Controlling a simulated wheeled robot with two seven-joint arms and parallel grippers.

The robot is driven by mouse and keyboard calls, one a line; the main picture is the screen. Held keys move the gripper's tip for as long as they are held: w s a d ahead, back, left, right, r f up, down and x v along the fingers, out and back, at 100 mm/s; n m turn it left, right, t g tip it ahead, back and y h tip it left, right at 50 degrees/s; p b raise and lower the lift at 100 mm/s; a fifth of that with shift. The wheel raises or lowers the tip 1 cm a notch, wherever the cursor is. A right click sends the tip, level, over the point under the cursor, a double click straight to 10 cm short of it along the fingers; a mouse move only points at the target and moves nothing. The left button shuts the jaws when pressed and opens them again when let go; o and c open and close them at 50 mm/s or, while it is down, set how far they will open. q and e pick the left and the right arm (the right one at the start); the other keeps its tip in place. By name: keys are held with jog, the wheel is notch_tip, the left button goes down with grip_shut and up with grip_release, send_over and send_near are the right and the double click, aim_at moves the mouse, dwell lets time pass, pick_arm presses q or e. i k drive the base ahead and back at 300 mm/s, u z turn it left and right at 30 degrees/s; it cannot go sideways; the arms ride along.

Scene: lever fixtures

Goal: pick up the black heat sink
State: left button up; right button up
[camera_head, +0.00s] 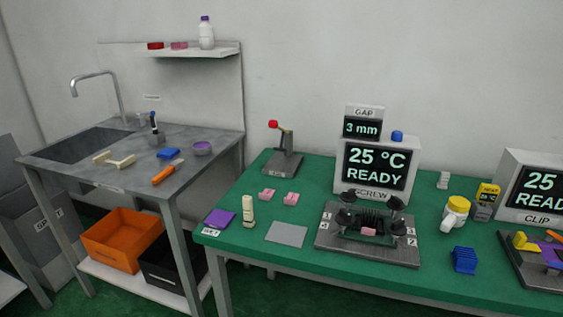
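A dark finned block that looks like the black heat sink (373,218) sits in the middle of a grey fixture plate (333,243) on the green table. Black knob-like posts stand around it, and a small pink block (368,231) is at its front, hiding part of it. I cannot tell whether the posts touch it. A blue finned block (464,260) stands on the table to the right of the plate. Neither of my grippers is in view.
Behind the fixture is a display (376,166) reading 25 °C READY. Pink blocks (291,198), a grey pad (287,234) and a lever stand (283,160) are to its left. A yellow-lidded jar (455,214) and a second fixture (541,273) are to its right.

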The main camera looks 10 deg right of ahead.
aim_at(361, 221)
jog(key=u, duration=1.85)
jog(key=i, duration=0.85)
jog(key=z, duration=2.45)
